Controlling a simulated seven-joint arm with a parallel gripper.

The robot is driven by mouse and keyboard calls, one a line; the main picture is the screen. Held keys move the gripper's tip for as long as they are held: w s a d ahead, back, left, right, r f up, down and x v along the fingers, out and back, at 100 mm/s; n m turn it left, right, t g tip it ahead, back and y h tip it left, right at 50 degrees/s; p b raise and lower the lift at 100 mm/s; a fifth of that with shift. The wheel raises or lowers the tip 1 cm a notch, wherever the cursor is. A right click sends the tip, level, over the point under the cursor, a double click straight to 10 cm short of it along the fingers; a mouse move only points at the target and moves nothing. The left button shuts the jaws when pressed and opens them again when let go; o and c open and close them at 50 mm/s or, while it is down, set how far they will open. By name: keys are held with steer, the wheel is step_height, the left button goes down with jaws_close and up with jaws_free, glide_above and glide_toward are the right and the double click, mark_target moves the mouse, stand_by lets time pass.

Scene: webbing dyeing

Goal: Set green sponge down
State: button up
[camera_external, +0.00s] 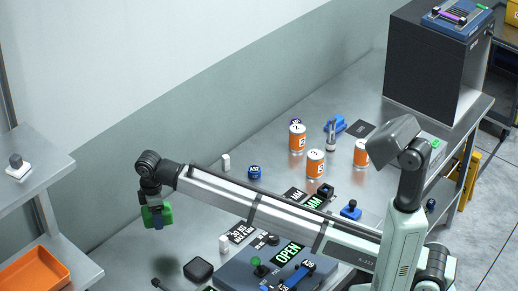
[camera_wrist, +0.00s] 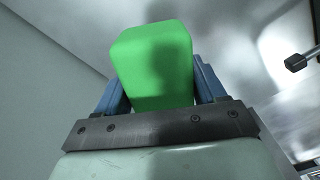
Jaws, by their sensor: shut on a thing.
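The green sponge (camera_wrist: 152,66) is a bright green block with rounded edges. In the wrist view it sits between the two blue fingers of my gripper (camera_wrist: 158,85), which is shut on it. In the external view the sponge (camera_external: 157,215) hangs below my wrist at the left, over the left part of the metal table (camera_external: 125,248). A dark shadow lies on the table below and to the right of it, and the sponge appears to be above the surface, apart from it. My fingers are small and partly hidden in the external view.
A black box (camera_external: 199,268) and a grey-blue device with an OPEN sign (camera_external: 287,254) stand right of the sponge. Several orange cans (camera_external: 316,163) stand farther back. An orange tray (camera_external: 35,275) is on a side shelf at left.

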steer(key=w+d+m, duration=0.2)
steer(key=w+d, duration=0.6)
steer(key=w, duration=0.3)
glide_above(208, 211)
steer(key=shift+a+f, duration=0.1)
steer(key=shift+f, duration=4.8)
steer(key=o, duration=1)
steer(key=shift+f, duration=0.1)
step_height(208, 211, up, 12)
steer(key=shift+r, duration=0.15)
